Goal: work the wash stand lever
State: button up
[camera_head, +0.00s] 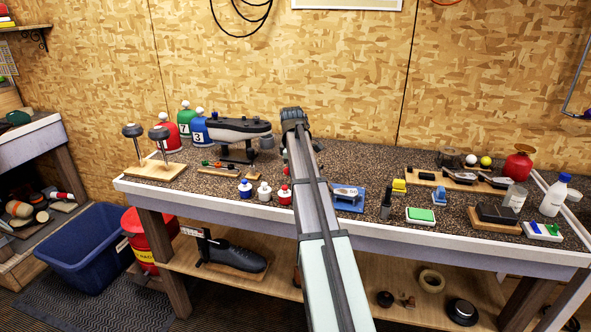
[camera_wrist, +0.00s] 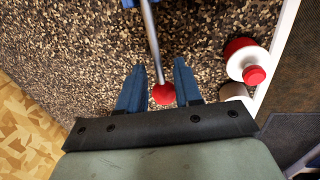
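The wash stand lever shows in the wrist view as a thin metal rod (camera_wrist: 153,42) ending in a red ball knob (camera_wrist: 163,94). My gripper (camera_wrist: 160,68) is open, with its two blue fingers on either side of the rod and knob. Gaps show between the fingers and the rod; I cannot tell whether the right finger touches the knob. A bit of blue (camera_wrist: 130,3) at the top edge lies at the rod's far end.
A white bottle with a red cap (camera_wrist: 254,74) stands right of the fingers in the wrist view, near the bench edge. Small bottles (camera_head: 264,191) stand left of my arm.

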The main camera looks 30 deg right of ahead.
grip_shut()
dwell(1.4)
